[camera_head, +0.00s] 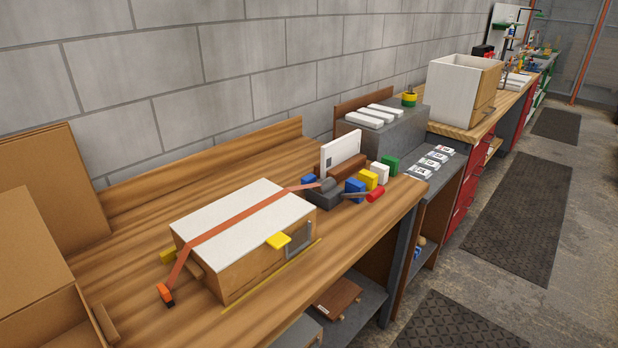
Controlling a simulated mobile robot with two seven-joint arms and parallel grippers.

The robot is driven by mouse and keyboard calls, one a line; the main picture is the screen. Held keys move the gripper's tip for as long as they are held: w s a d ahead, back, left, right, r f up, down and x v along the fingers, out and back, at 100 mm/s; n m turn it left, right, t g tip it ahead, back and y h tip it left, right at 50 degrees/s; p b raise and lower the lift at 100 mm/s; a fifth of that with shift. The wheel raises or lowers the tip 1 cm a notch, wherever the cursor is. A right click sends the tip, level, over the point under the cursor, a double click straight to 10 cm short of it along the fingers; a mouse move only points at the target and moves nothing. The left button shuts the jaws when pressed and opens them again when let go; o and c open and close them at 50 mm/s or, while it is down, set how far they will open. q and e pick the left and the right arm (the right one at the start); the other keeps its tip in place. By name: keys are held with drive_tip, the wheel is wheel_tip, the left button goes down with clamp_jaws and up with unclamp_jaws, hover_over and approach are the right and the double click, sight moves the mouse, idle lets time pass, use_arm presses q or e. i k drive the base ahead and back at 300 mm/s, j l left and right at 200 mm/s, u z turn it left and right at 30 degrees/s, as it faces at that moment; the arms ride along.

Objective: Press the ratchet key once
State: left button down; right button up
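A brown-orange strap (235,220) runs over a box (235,268) with a white top on the wooden bench. Its near end hangs down the left side to an orange and black end piece (166,294). Its far end reaches a dark grey ratchet-like block (322,196) beside the box. A lever with a red grip (375,194) extends right from this block, low over the bench. I cannot tell which part is the ratchet key. Neither gripper is in view.
Blue (355,187), yellow (368,180), white (379,173) and green (390,165) blocks stand behind the lever. A white upright panel (340,151) is behind them. Open cardboard boxes (45,270) fill the left. Bare bench (130,240) lies behind the strapped box.

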sight(309, 179)
drive_tip(key=i+l, duration=0.35)
drive_tip(key=l, duration=0.15)
drive_tip(key=i+l, duration=0.75)
drive_tip(key=l, duration=0.25)
drive_tip(key=u, duration=0.05)
